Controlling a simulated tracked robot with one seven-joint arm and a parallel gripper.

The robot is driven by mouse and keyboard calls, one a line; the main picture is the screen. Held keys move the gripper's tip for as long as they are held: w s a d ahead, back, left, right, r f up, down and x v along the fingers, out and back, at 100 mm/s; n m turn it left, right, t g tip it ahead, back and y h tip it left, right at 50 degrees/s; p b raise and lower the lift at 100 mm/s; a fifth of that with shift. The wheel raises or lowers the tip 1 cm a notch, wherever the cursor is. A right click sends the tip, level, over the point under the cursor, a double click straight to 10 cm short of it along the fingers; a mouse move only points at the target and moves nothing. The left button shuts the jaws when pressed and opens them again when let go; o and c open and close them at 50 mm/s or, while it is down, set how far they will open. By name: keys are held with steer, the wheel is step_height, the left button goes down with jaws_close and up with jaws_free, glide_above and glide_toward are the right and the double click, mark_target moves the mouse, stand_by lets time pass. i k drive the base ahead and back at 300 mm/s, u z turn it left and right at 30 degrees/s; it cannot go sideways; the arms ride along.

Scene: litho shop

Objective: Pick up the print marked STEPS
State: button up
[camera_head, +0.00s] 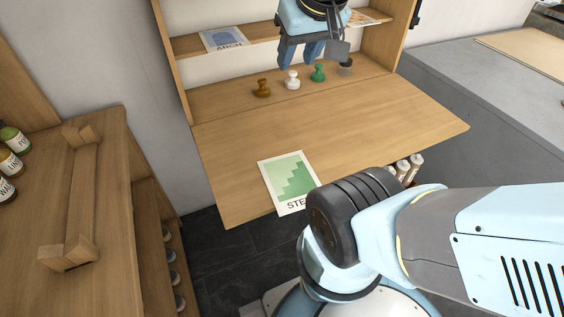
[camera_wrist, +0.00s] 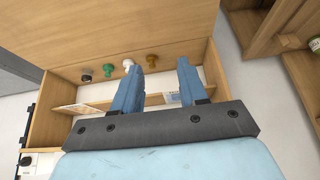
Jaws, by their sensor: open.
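The print marked STEPS (camera_head: 288,177) lies flat near the front edge of the fold-down wooden board (camera_head: 350,138) in the head view. It is white with a green stair shape, and my arm hides the end of its lettering. My gripper (camera_head: 300,65) is open and empty, high up in front of the cabinet, well behind and above the print. In the wrist view the two blue fingers (camera_wrist: 160,75) stand apart with nothing between them. I cannot make out the STEPS print in the wrist view.
A print marked ARCH (camera_head: 224,39) and another print (camera_head: 366,18) lie on the cabinet shelf. Brown (camera_head: 262,88), white (camera_head: 292,80) and green (camera_head: 318,73) stamps and a dark one (camera_head: 346,67) stand behind the board. White bottles (camera_head: 408,168) are below its edge.

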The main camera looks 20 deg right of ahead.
mark_target(289, 178)
steer(key=u, duration=1.05)
steer(key=k, duration=1.3)
steer(key=z, duration=0.45)
